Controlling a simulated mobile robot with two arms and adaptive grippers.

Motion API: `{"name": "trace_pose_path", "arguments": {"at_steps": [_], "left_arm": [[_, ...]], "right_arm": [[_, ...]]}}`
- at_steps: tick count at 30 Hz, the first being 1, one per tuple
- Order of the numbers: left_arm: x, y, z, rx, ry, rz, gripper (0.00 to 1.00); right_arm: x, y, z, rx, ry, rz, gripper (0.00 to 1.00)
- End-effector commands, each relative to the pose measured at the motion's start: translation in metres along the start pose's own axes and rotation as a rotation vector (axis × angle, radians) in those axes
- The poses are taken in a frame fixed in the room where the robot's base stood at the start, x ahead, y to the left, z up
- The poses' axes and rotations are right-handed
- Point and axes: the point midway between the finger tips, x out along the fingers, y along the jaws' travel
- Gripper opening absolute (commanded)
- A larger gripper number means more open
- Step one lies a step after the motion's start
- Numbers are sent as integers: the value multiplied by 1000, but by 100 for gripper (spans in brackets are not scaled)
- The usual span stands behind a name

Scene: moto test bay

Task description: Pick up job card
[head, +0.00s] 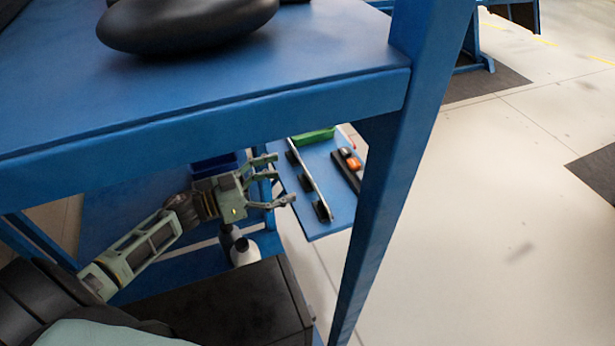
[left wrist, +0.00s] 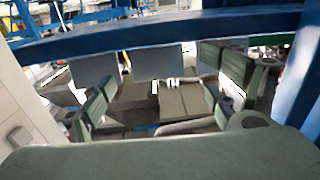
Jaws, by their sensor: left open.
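My left gripper (head: 281,181) reaches in under the blue bench top, its fingers spread and empty. In the left wrist view its green fingers (left wrist: 165,97) stand apart at left and right, with nothing held between them. I cannot clearly make out a job card. Pale grey panels (left wrist: 158,62) show beyond the fingers in the left wrist view, but I cannot tell whether one is the card. My right gripper is not in view.
The blue bench top (head: 215,105) overhangs my left arm, and its leg (head: 385,190) stands to the right. A blue side shelf (head: 325,212) with a white-edged strip (head: 309,178) and orange-and-black items (head: 349,158) lies just beyond the gripper. Open floor lies right.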

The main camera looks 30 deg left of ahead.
Motion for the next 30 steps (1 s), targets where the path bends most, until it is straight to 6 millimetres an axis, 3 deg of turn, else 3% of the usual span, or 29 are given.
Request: {"name": "trace_pose_path", "arguments": {"at_steps": [3,9,18,30], "left_arm": [[23,7,-7,-1,19,19,71],[49,7,-7,-1,19,18,71],[52,5,-4,0,11,12,70],[51,4,-4,0,10,9,35]], "right_arm": [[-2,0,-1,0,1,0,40],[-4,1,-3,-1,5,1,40],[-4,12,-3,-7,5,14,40],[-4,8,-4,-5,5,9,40]]}}
